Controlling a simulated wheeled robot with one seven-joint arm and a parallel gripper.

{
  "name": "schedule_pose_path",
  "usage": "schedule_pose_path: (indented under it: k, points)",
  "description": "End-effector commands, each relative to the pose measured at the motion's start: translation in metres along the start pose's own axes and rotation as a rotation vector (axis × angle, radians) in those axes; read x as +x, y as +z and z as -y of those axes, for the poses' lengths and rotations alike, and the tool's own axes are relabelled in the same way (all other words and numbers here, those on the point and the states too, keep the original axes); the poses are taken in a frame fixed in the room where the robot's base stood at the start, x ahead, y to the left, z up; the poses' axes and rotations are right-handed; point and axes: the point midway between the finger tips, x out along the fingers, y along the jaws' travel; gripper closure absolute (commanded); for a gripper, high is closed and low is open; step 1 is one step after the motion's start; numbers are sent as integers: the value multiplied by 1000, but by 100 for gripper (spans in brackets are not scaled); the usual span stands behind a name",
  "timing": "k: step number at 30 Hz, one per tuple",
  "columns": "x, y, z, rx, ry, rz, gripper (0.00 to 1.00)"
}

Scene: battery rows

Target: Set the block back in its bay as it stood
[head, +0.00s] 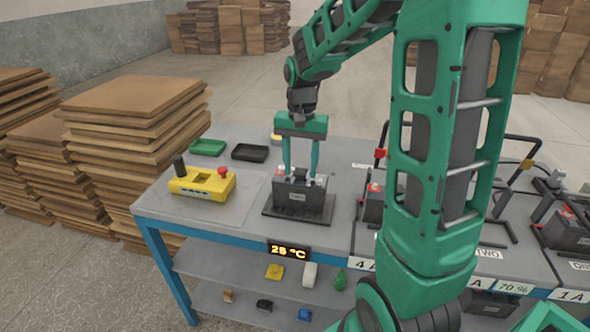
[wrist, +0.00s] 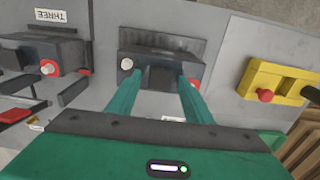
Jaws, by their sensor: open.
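A dark grey block (head: 299,197) with a pale label and a red terminal stands upright on a dark ribbed plate (head: 273,208) at the left part of the bench. In the wrist view the same block (wrist: 160,57) shows a pale and a red terminal at its ends. My gripper (head: 301,174) is over the block with its fingers apart, the tips at the block's top; I cannot tell whether they touch it. A bay marked TWO (head: 489,254) lies to the right, partly hidden behind my arm.
Other blocks stand at the right (head: 568,228) and beside my arm (head: 373,205); black frames rise around them. A yellow control box (head: 202,184), a green tray (head: 208,147) and a black tray (head: 250,153) are at the left. A lower shelf holds small objects.

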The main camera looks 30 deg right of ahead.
Motion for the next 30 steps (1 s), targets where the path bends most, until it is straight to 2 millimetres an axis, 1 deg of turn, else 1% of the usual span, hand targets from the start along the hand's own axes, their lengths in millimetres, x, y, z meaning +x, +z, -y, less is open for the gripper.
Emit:
schedule_pose_path:
  k: [5, 12, 15, 18, 22, 26, 29, 30]
  points:
    - [-30, -1, 1, 0, -3, -5, 53]
    - [-78, 0, 1, -1, -2, -3, 53]
    - [-93, 0, 1, -1, -1, -2, 53]
    - [-105, 0, 1, -1, -1, -2, 53]
    - [-112, 0, 1, -1, -1, -1, 53]
    - [-114, 2, -1, -2, 1, 0, 53]
    - [-113, 9, -16, -11, 2, -3, 53]
    - [-110, 14, -27, -18, 5, -4, 53]
